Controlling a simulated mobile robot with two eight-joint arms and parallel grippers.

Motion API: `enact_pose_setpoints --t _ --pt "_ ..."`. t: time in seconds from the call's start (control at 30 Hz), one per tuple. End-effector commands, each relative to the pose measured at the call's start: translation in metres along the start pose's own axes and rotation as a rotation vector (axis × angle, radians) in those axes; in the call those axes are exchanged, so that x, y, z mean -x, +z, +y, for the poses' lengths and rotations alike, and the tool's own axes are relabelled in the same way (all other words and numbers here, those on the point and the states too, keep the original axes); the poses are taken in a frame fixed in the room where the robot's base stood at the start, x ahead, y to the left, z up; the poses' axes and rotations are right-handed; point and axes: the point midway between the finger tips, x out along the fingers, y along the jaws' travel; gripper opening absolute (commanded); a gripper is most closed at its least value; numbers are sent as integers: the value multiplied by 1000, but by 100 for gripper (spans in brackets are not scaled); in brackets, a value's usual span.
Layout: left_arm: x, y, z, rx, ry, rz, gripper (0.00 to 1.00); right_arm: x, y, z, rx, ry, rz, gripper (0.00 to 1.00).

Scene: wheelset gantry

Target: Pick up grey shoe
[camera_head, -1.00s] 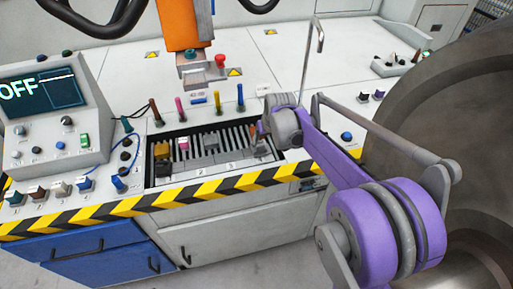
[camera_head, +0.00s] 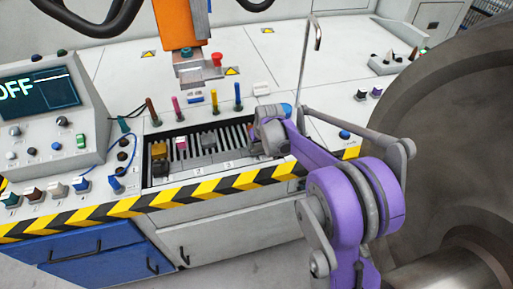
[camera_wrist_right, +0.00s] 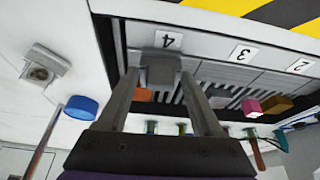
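A grey block (camera_wrist_right: 158,72), which looks like the grey shoe, sits at the slot labelled 4 in the wrist view. My right gripper (camera_wrist_right: 160,85) is open, with one finger on either side of it and apparently a small gap to each. In the head view my right gripper (camera_head: 262,148) is at the right end of the slotted tray, largely hiding this block. Another grey block (camera_head: 208,140) lies mid-tray; it also shows in the wrist view (camera_wrist_right: 218,102). My left gripper is not in view.
The tray (camera_head: 150,182) also holds a pink block (camera_head: 182,143) and a yellow-brown block (camera_head: 160,151). An orange block (camera_wrist_right: 144,95) lies behind the right gripper's fingers. Several coloured pegs stand behind the tray. A large metal wheel (camera_head: 440,130) stands at the right.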

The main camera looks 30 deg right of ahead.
Motion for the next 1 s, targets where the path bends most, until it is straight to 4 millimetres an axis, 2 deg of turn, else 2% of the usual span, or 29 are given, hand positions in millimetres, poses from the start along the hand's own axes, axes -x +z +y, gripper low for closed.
enact_pose_setpoints --t 0.03,0.1,0.37,0.8,1.0 --pt "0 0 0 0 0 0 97 0 0 0 0 0 0 41" --pt "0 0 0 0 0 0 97 0 0 0 0 0 0 34" --pt "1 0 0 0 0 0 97 5 -2 0 0 0 0 34" --pt "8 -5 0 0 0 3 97 78 -32 0 -1 0 0 34" --pt "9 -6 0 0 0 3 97 93 -38 0 0 0 0 34"
